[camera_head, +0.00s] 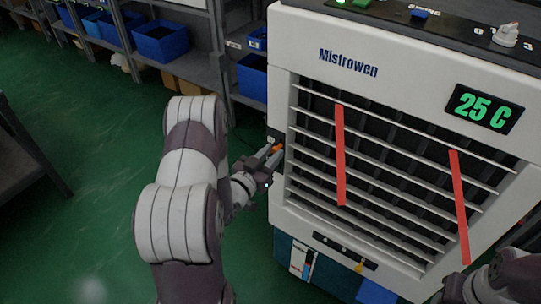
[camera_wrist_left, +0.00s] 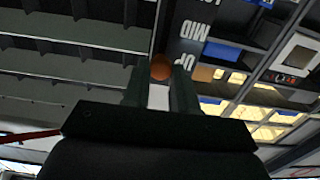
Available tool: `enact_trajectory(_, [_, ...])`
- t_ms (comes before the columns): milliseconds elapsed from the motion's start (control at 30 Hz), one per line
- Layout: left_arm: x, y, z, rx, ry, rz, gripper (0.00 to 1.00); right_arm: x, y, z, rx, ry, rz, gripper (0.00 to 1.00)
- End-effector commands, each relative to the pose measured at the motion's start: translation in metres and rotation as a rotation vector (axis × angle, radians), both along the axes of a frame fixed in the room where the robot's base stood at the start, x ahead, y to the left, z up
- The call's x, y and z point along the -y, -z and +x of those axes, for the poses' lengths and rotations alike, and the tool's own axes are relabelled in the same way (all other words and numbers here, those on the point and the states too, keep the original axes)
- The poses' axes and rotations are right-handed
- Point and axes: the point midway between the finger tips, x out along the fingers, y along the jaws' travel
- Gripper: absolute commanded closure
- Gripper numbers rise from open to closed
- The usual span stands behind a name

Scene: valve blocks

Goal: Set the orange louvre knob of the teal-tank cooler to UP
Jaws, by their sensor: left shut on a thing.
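The cooler (camera_head: 285,90) is a white cabinet with a louvred front and a teal tank (camera_head: 330,278) at its base. Its orange louvre knob (camera_head: 277,148) is on the left side, partly hidden by my left gripper (camera_head: 268,160). In the left wrist view the knob (camera_wrist_left: 161,67) sits between the two dark fingers of my left gripper (camera_wrist_left: 160,82), which is shut on it. The label UP (camera_wrist_left: 185,60) is right beside the knob, and MID (camera_wrist_left: 196,38) is farther off. Part of my right arm shows at the lower right; its fingers are not clear.
Two red ribbons (camera_head: 341,155) hang on the front louvres (camera_head: 400,170). A display (camera_head: 482,108) reads 25 C. The top panel has a white dial (camera_head: 506,35) and coloured buttons. Shelves with blue bins (camera_head: 160,42) stand behind on the left. Green floor (camera_head: 95,110) is clear at left.

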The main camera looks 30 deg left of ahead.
Motion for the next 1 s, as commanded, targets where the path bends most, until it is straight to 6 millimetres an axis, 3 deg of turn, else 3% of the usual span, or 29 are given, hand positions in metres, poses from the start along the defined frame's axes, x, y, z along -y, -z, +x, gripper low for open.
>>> enact_trajectory(100, [-0.001,-0.005,0.002,0.016,-0.001,0.006,1.0,0.0,0.0,0.0,0.0,0.0,0.0,0.57])
enact_trajectory(133, [-0.001,-0.005,0.002,0.017,-0.001,0.006,0.67,0.0,0.0,0.0,0.0,0.0,0.0,0.57])
enact_trajectory(200, [-0.001,-0.005,0.002,0.017,-0.001,0.005,0.48,0.0,0.0,0.0,0.0,0.0,0.0,0.57])
enact_trajectory(567, [-0.002,-0.002,-0.005,0.01,-0.002,0.003,0.48,0.0,0.001,0.0,0.0,0.0,0.0,0.57])
enact_trajectory(667, [-0.004,-0.002,-0.022,0.008,-0.005,0.002,0.48,0.0,0.003,0.0,0.0,0.0,0.0,0.57])
enact_trajectory(1000, [-0.011,-0.003,-0.108,0.013,-0.008,0.002,0.48,0.0,0.011,0.0,0.0,0.0,0.0,0.57])
